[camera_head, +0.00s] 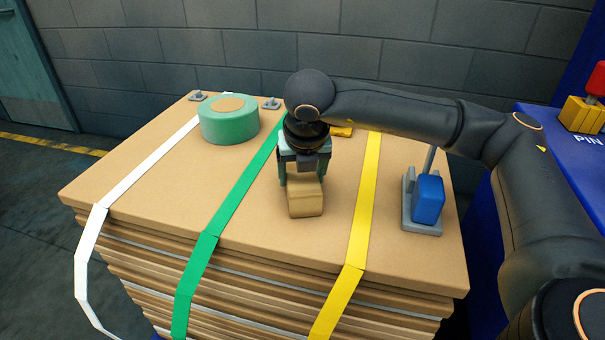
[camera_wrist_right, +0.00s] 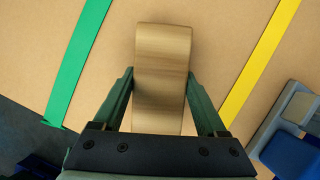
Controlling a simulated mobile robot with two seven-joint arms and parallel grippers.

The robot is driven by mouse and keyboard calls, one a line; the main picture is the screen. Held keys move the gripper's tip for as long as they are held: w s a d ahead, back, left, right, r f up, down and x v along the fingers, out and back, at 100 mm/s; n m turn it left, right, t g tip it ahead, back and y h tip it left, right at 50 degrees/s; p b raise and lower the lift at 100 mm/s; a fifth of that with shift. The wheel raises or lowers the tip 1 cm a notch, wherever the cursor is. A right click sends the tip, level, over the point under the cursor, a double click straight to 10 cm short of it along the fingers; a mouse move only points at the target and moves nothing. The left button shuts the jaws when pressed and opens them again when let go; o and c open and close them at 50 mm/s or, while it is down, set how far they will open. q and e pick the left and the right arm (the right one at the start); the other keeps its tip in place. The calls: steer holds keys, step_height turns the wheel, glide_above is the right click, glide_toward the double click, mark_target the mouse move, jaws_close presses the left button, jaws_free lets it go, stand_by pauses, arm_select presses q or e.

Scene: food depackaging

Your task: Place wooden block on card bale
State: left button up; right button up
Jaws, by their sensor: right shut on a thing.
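The wooden block (camera_head: 305,199) is light brown and sits between the fingers of my right gripper (camera_head: 301,180), between the green and yellow straps. In the right wrist view the wooden block (camera_wrist_right: 162,75) is held between the two green fingers of the right gripper (camera_wrist_right: 161,88), which are shut on it. The card bale (camera_head: 250,220) is a stack of brown card sheets under the block. The block is at or just above the bale's top; I cannot tell if it touches. My left gripper is not in view.
A green tape roll (camera_head: 229,120) stands at the bale's back left. White (camera_head: 150,165), green (camera_head: 235,205) and yellow (camera_head: 362,215) straps cross the bale. A grey stand (camera_head: 421,219) with a blue block (camera_head: 429,199) is at the right.

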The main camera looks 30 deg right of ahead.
steer(key=shift+r, duration=0.1)
steer(key=shift+f, duration=0.2)
steer(key=o, duration=1.5)
steer(key=shift+r, duration=0.1)
steer(key=p+v, duration=0.1)
steer(key=v, duration=1.1)
steer(key=shift+a, duration=0.1)
